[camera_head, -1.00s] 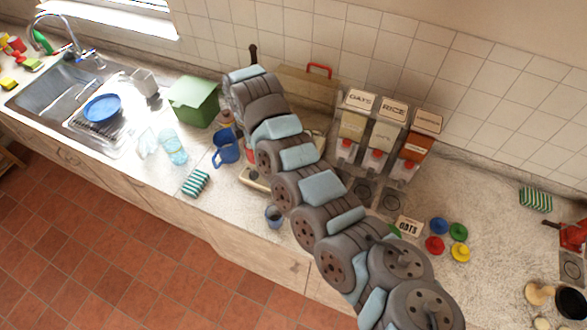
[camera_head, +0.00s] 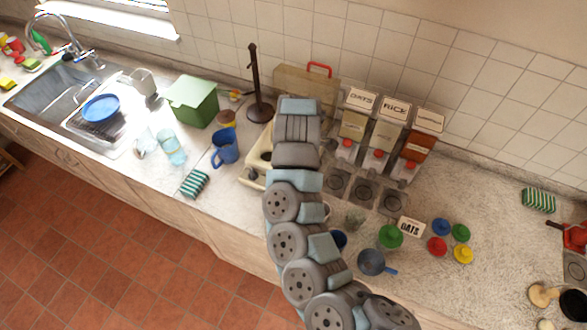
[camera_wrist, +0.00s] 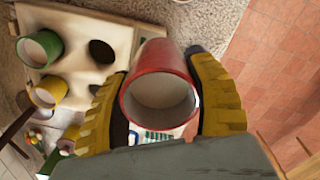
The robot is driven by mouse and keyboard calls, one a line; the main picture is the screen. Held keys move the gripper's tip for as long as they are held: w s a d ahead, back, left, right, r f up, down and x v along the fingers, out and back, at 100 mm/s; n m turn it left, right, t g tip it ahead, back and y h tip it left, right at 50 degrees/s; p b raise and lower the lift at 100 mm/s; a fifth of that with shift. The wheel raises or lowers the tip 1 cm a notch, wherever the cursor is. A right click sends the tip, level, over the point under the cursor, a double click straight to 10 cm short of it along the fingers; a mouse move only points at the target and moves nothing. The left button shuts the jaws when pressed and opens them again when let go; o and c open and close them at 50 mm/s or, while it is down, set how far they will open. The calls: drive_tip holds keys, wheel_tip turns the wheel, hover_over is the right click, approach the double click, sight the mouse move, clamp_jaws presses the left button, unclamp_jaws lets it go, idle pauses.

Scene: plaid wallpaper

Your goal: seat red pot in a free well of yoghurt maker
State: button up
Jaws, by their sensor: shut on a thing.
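The red pot (camera_wrist: 158,85) is between the two yellow-padded fingers of my gripper (camera_wrist: 165,95) in the wrist view, its open mouth facing the camera and pale inside. The cream yoghurt maker (camera_wrist: 80,15) lies beside it to the left. It holds a green pot (camera_wrist: 40,48) and a yellow pot (camera_wrist: 48,91); a dark empty well (camera_wrist: 102,51) shows near the red pot. Another dark opening is partly covered by the left finger. The red pot appears apart from that well. In the head view, my arm hides my gripper, the red pot and much of the yoghurt maker (camera_head: 254,178).
Dispensers (camera_head: 388,132) stand behind, right of my arm. A dark upright stand (camera_head: 256,80) rises behind the yoghurt maker, and a blue mug (camera_head: 225,146) is left of it. A blue pan (camera_head: 372,262) and green lid (camera_head: 390,236) lie to the right.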

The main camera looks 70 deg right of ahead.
drive_tip(key=shift+s+a+f+m, duration=0.1)
drive_tip(key=shift+s+f+m, duration=0.15)
drive_tip(key=shift+s, duration=0.25)
drive_tip(key=shift+s+a+f+m, duration=0.1)
drive_tip(key=shift+s+f+m, duration=0.1)
drive_tip(key=shift+s, duration=0.3)
drive_tip(key=shift+w+d+f+b, duration=0.25)
drive_tip(key=shift+d+b, duration=0.3)
drive_tip(key=shift+b, duration=0.15)
drive_tip(key=shift+w+d+f+b, duration=0.35)
drive_tip(key=shift+d+b, duration=0.05)
drive_tip(key=shift+b, duration=0.1)
drive_tip(key=shift+w+d+b, duration=0.4)
drive_tip(key=shift+b, duration=0.35)
drive_tip(key=shift+w+d+f+b, duration=1.1)
drive_tip(key=shift+d+f+b, duration=0.15)
drive_tip(key=shift+d+f, duration=0.05)
drive_tip(key=shift+w+d+f+b, duration=1.05)
drive_tip(key=shift+d+f+b, duration=0.2)
drive_tip(key=shift+d+f, duration=0.1)
drive_tip(key=shift+w+d+f+b, duration=1.1)
drive_tip(key=shift+d+f+b, duration=0.15)
drive_tip(key=shift+f, duration=0.05)
drive_tip(key=shift+w+f, duration=0.15)
drive_tip(key=shift+f, duration=0.15)
